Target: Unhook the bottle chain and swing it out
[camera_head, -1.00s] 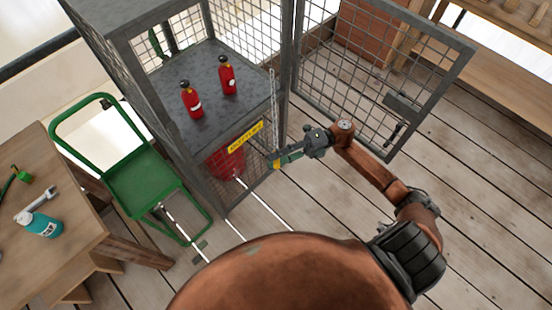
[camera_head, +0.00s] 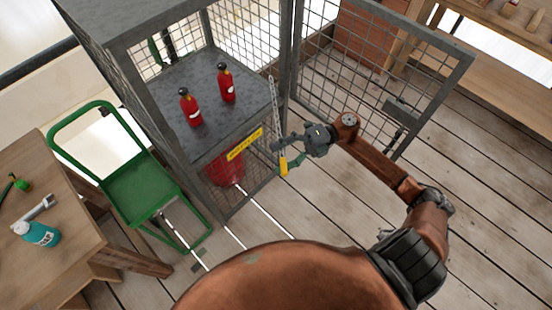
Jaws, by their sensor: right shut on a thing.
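The bottle chain (camera_head: 275,105) is a thin pale chain at the open front of the grey cage, by its right post. It hangs down steeply, with a yellow piece (camera_head: 283,166) at its lower end. My right gripper (camera_head: 284,153) is at this lower end, shut on the chain; its fingers partly hide the contact, so the exact grip point is unclear. Two red bottles (camera_head: 190,107) (camera_head: 227,83) stand upright on the cage's grey shelf (camera_head: 180,70), apart from the gripper. My left gripper is not in view.
The mesh door (camera_head: 350,60) stands open to the right, behind my right arm. A yellow label (camera_head: 244,144) is on the shelf edge, with a red container (camera_head: 225,170) below. A green cart (camera_head: 140,185) and wooden table (camera_head: 75,225) stand left. The plank floor (camera_head: 490,190) at right is clear.

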